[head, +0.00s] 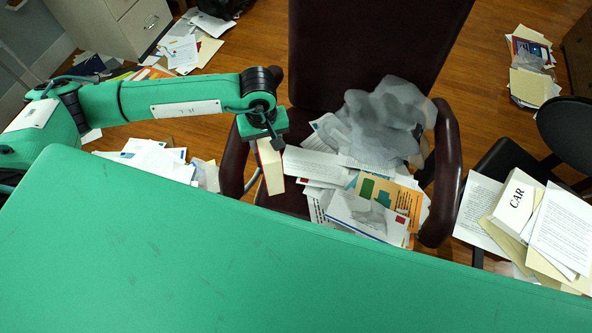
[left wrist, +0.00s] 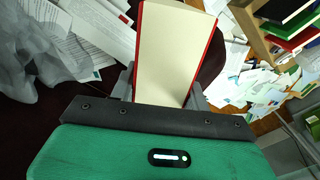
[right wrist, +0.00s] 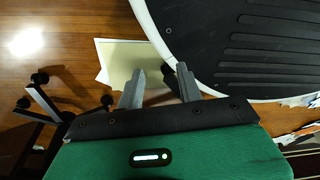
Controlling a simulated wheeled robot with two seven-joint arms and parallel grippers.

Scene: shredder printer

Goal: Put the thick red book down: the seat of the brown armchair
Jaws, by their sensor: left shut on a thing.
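The thick red book (head: 270,167) hangs below my left gripper (head: 270,140), its cream page block and red cover edges showing. In the left wrist view the book (left wrist: 172,52) stands between the fingers of my left gripper (left wrist: 165,85), which is shut on it. The brown armchair (head: 365,45) is dark brown; its seat (head: 283,200) is mostly covered by papers and a crumpled grey translucent bag. The book is at the left side of the seat, close to the left armrest; I cannot tell whether it touches the seat. My right gripper (right wrist: 158,88) is open and empty in the right wrist view.
Loose papers (head: 370,215) and the grey bag (head: 380,125) lie on the seat. The armrests (head: 447,175) rise at its sides. A black chair (head: 510,165) at the right carries papers and a box marked CAR (head: 513,203). Papers litter the wooden floor.

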